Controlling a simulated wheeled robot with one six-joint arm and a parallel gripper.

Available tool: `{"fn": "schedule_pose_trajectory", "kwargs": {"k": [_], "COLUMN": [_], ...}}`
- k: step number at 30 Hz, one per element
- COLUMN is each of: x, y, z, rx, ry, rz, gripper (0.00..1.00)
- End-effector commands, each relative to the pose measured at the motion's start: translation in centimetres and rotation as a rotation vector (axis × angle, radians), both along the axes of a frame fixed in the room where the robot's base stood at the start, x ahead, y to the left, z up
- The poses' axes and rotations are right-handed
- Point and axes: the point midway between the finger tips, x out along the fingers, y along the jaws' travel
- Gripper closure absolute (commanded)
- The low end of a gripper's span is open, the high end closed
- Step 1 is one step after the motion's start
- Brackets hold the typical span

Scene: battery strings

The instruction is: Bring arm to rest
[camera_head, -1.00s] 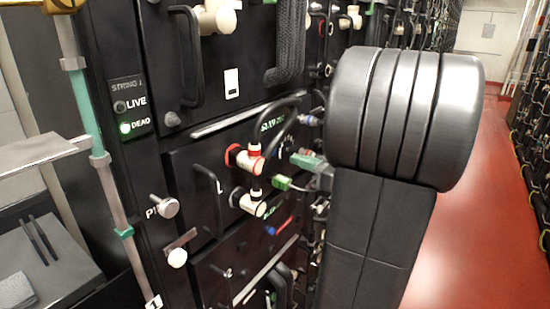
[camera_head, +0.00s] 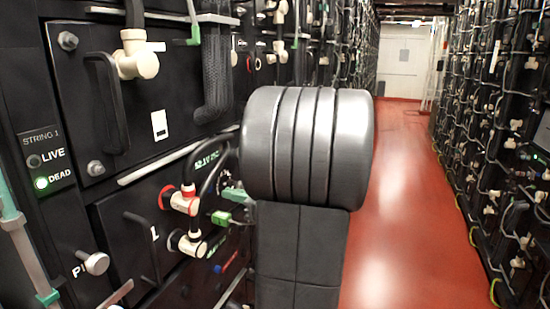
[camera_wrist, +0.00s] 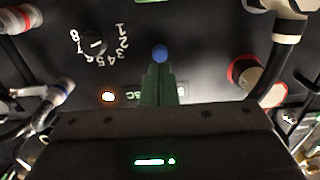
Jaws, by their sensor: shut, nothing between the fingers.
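My gripper (camera_wrist: 158,72) shows in the wrist view as two dark green fingers pressed together, pointing up the picture. It is shut and empty. A blue round knob or cap (camera_wrist: 160,53) appears just past the fingertips; I cannot tell whether they touch it. The fingers are in front of a dark battery panel with a numbered dial (camera_wrist: 95,43) at upper left and a small lit orange lamp (camera_wrist: 108,97). In the head view my grey arm joint and black link fill the middle, and I cannot make out the gripper there.
The battery rack (camera_head: 75,110) stands close on the left, with handles, cables and a red-ringed connector (camera_head: 185,200). The String 1 plate (camera_head: 46,160) has its DEAD lamp lit green. A red aisle floor (camera_head: 400,200) lies clear on the right, with another rack (camera_head: 490,150) beyond it.

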Motion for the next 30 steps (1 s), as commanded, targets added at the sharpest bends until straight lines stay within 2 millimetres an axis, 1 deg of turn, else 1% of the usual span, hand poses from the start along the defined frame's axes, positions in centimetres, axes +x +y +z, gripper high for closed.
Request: {"fn": "schedule_pose_trajectory", "kwargs": {"k": [1, 3, 9, 23, 26, 30], "x": [0.2, 0.5, 1.1, 1.1, 0.8, 0.0], "y": [0.8, 1.6, 2.9, 3.2, 3.2, 3.1], "z": [0.4, 0.4, 0.2, 0.0, -0.2, -0.8], "rx": [0.001, 0.001, 0.000, -0.002, -0.013, -0.044], "ry": [0.003, 0.002, 0.001, 0.001, 0.009, 0.032], "rz": [0.004, 0.003, 0.001, -0.001, -0.001, -0.002], "gripper": [1.00, 1.00, 1.00, 1.00, 1.00, 1.00]}}
